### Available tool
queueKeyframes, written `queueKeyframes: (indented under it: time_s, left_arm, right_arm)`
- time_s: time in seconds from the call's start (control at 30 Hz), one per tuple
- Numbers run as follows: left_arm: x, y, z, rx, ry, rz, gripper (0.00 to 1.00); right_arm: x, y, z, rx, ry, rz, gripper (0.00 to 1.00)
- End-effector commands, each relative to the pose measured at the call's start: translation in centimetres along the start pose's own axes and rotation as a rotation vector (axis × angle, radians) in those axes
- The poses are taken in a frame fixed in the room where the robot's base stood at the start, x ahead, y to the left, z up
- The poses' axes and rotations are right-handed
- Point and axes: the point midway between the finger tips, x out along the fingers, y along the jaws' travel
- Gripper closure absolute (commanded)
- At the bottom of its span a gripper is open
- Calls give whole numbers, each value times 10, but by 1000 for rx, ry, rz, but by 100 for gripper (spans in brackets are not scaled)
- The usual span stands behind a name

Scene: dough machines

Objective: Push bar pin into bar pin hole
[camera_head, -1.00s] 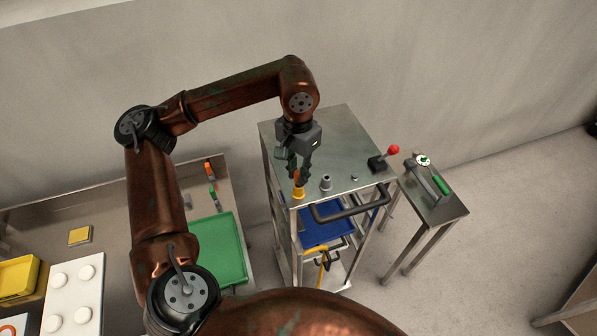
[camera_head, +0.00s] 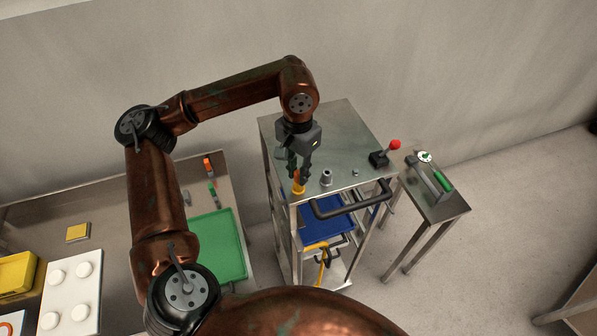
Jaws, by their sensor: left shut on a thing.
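The bar pin (camera_head: 298,189), a small yellow-orange piece, is at the front left corner of the metal cart top (camera_head: 335,135). My left gripper (camera_head: 299,176) points down over it and is shut on it. The fingers cover part of the pin. I cannot make out the bar pin hole or how deep the pin sits. My right gripper is not in view.
A grey knob (camera_head: 326,178) stands close to the right of the pin. A black handle (camera_head: 350,203) runs along the cart's front edge. A red-knobbed lever (camera_head: 394,145) is on the right, beside a small side table (camera_head: 441,211). A green tray (camera_head: 217,246) lies left.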

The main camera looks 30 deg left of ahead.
Motion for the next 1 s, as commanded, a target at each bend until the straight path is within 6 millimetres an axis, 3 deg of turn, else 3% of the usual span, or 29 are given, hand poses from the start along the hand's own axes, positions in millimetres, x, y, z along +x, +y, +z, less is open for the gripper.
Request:
queueKeyframes:
  time_s: [0.43,0.47,0.5,0.73,0.93,1.0]
  left_arm:
    - [1,0,0,1,-2,0,100]
    - [1,0,0,1,-2,0,81]
    - [1,0,0,1,-2,0,78]
    - [1,0,0,0,-2,0,62]
    - [0,0,0,0,-1,0,62]
    - [1,0,0,0,-1,0,57]
  right_arm:
    - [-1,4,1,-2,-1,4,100]
    - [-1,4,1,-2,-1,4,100]
    - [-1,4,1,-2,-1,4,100]
    - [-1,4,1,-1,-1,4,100]
    - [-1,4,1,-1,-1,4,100]
    - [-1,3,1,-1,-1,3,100]
